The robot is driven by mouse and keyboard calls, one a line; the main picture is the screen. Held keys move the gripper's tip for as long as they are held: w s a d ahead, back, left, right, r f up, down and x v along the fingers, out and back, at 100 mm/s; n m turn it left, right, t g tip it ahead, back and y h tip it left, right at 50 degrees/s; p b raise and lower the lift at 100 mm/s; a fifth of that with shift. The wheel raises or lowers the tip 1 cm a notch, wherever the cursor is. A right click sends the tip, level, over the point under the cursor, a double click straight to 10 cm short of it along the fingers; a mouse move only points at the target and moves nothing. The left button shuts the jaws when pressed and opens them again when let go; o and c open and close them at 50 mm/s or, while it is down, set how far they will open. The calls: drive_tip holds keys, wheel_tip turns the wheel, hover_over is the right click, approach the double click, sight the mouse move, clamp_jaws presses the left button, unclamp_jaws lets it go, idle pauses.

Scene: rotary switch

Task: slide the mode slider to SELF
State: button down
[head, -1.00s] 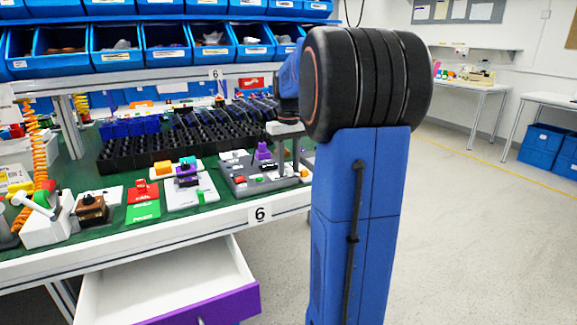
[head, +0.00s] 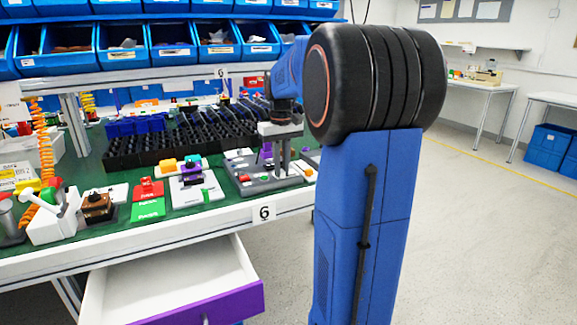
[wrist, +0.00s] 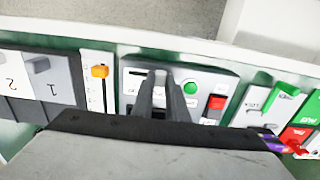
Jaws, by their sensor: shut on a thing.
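A grey control panel (head: 243,188) lies on the green bench top near the front edge, and it also shows in the wrist view (wrist: 232,79). It carries a green button (wrist: 190,88) and a red-and-black rocker (wrist: 215,103). My gripper (wrist: 160,78) points down at the left part of this panel, left of the green button. Its two fingers are close together on the mode slider's small knob, which they hide. The lettering, including SELF, is too small to read. In the head view my gripper (head: 282,165) stands over the panel.
In the wrist view an orange-knobbed slider (wrist: 99,72) sits left of the panel, and a green rocker (wrist: 286,90) sits to the right. Black racks (head: 140,150) stand behind. An open drawer (head: 170,285) juts out below the bench.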

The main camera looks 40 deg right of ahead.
drive_tip(key=shift+a, duration=0.1)
drive_tip(key=c, duration=1.7)
unclamp_jaws()
drive_tip(key=shift+w+a, duration=0.1)
drive_tip(key=shift+r, duration=0.1)
wheel_tip(320, 180, up, 17)
drive_tip(key=shift+r, duration=0.1)
